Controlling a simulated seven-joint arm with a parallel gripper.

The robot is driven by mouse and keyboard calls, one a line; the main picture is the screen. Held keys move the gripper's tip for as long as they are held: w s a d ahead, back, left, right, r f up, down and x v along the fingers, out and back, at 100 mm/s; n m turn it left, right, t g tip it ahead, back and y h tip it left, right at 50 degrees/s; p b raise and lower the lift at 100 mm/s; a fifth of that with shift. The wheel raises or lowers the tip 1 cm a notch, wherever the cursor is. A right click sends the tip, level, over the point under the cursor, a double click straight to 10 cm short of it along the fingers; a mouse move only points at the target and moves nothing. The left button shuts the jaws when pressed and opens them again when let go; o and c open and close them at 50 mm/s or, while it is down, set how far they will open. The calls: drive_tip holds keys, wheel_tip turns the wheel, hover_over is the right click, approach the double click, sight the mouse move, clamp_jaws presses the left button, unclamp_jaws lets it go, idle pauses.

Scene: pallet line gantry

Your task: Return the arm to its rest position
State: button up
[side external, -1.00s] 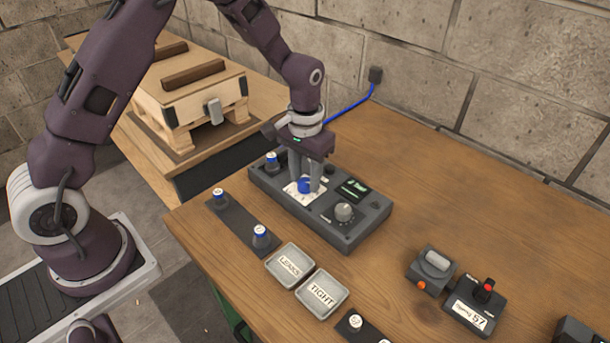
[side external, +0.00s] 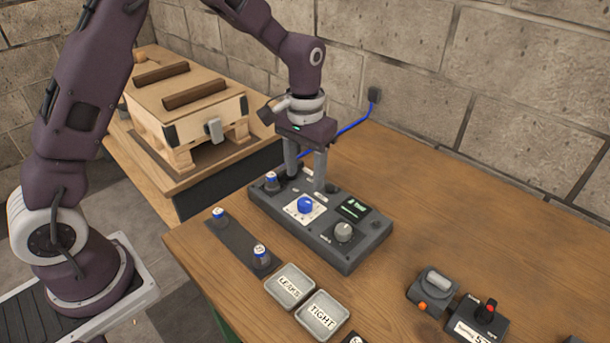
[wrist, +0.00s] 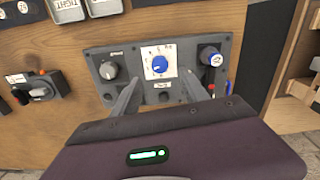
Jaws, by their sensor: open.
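My gripper (side external: 305,180) is open and empty, pointing down over the back part of the grey control box (side external: 362,256). Its two fingers stand apart, behind the blue knob (side external: 305,205) on its white dial plate. In the wrist view the fingers (wrist: 168,90) reach toward the control box (wrist: 96,55), with the blue knob (wrist: 158,65) between and beyond their tips. Nothing is held. Whether a fingertip touches the box top cannot be told.
The box also carries a grey knob (side external: 343,232), a small screen (side external: 354,209) and a blue-capped vial (side external: 271,181). A dark strip (side external: 235,240) with vials and two trays, LEAKS (side external: 289,286) and TIGHT (side external: 321,315), lie in front. A wooden crate (side external: 190,105) stands behind left.

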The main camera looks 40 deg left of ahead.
drive_tip(key=shift+r, duration=0.1)
drive_tip(key=s+r+m+t, duration=0.1)
drive_tip(key=s+r+t, duration=0.3)
drive_tip(key=s+r, duration=1.25)
drive_tip(key=s+t, duration=0.1)
drive_tip(key=s, duration=0.8)
drive_tip(key=shift+s+a+f+t, duration=0.3)
drive_tip(key=shift+s+a, duration=0.05)
drive_tip(key=shift+a, duration=0.1)
